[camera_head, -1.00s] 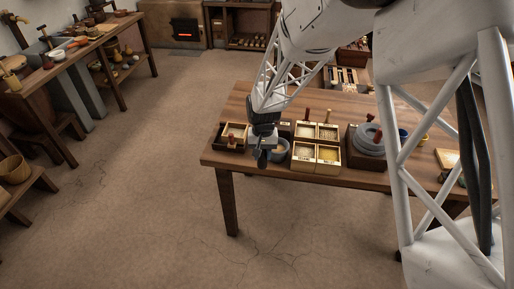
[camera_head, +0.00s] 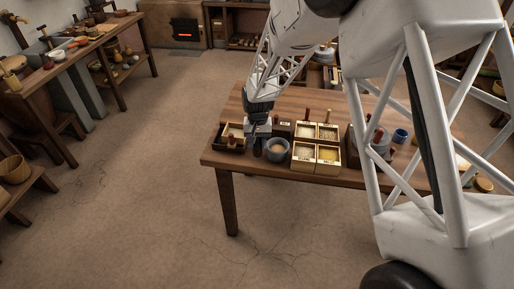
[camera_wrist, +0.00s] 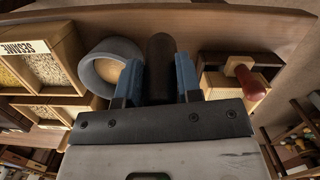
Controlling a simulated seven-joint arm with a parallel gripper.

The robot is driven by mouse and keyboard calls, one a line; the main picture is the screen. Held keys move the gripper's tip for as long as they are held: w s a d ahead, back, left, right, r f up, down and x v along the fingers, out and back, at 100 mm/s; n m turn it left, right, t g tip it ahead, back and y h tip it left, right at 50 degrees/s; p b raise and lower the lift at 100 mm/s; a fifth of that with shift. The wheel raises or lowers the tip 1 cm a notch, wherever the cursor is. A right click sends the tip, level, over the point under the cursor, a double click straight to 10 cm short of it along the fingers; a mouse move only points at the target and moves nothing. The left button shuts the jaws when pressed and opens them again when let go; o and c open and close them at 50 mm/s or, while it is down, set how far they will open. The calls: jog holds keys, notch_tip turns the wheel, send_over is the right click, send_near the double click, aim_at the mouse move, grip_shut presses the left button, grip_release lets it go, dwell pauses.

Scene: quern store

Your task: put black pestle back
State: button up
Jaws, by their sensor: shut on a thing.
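The black pestle (camera_wrist: 161,58) stands out between the two blue fingertips of my gripper (camera_wrist: 158,78) in the wrist view, which is shut on it. In the head view my gripper (camera_head: 257,146) is over the front left part of the table, with the dark pestle hanging below it. The grey mortar (camera_wrist: 88,70), with pale tan contents, is close beside the pestle on the left in the wrist view. In the head view the mortar (camera_head: 277,156) stands just right of my gripper. Whether the pestle's lower end touches the table cannot be told.
Right of the mortar are open compartment boxes (camera_head: 316,169) of grain, one labelled SESAME in the wrist view (camera_wrist: 24,48). A wooden box with a red-knobbed tool (camera_wrist: 245,78) is close to my gripper's other side. A grey round stone (camera_head: 378,143) stands farther right on the table (camera_head: 225,170).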

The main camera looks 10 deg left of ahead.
aim_at(257, 147)
jog(key=shift+w+a+f, duration=0.15)
jog(key=shift+w+f, duration=0.1)
jog(key=shift+w, duration=0.15)
jog(key=shift+f, duration=1.55)
jog(key=shift+f, duration=0.15)
jog(key=o, duration=0.6)
jog(key=shift+o, duration=0.2)
notch_tip(257, 147, up, 12)
jog(key=w, duration=0.1)
jog(key=shift+w, duration=0.2)
jog(key=shift+a, duration=0.15)
